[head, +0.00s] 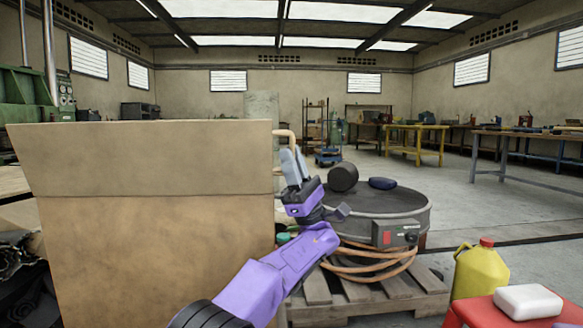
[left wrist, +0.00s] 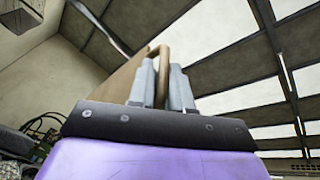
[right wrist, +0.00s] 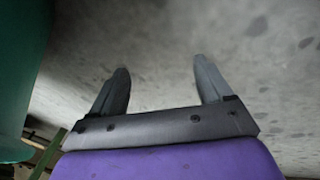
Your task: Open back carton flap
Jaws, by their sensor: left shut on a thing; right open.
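The brown carton (head: 155,255) fills the left of the head view. A cardboard flap (head: 140,158) stands up along its near top edge, hiding the inside. My left gripper (head: 293,160) is just right of the carton, fingers pointing up, beside a tan loop-shaped handle (head: 285,134). In the left wrist view my left gripper (left wrist: 163,85) is shut on this handle (left wrist: 164,62), which joins a tilted cardboard flap (left wrist: 128,78). Which flap this is, I cannot tell for sure. My right gripper (right wrist: 160,85) shows only in the right wrist view, open and empty.
A dark round drum (head: 370,210) with a hose stands on a pallet (head: 400,295) right of the carton. A yellow jug (head: 480,270) and a red stool (head: 505,312) with a white block (head: 528,301) are at the lower right. Grey floor (right wrist: 160,30) lies beyond my right fingers.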

